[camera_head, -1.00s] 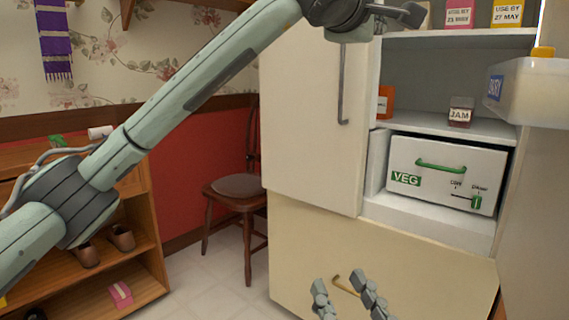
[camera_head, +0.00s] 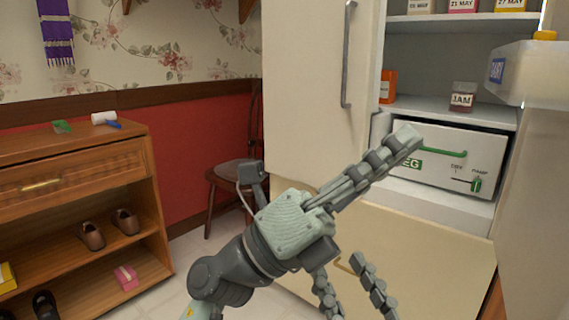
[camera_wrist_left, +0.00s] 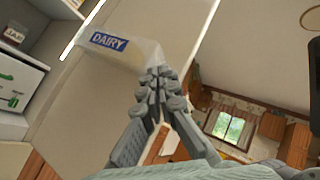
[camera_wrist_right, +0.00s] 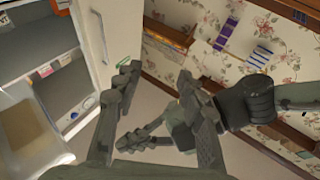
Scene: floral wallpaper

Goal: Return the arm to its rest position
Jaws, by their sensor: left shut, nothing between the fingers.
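My left gripper (camera_head: 408,138) is shut and empty, pointing up and right in front of the open fridge, and it overlaps part of the VEG drawer (camera_head: 455,160) in the head view. Its closed fingertips also show in the left wrist view (camera_wrist_left: 155,75), with the DAIRY bin (camera_wrist_left: 120,48) behind them. My right gripper (camera_head: 345,266) is at the bottom of the head view, its two fingers apart with nothing between them. The right wrist view shows the same open fingers (camera_wrist_right: 158,76), with my left arm (camera_wrist_right: 185,120) crossing beyond them.
The fridge door (camera_head: 310,90) stands at the left of the fridge's open upper part. A JAM jar (camera_head: 462,97) and an orange box (camera_head: 387,86) stand on a shelf. The DAIRY bin (camera_head: 515,75) juts out at the right. A chair (camera_head: 222,190) and a wooden shoe cabinet (camera_head: 90,150) are at the left.

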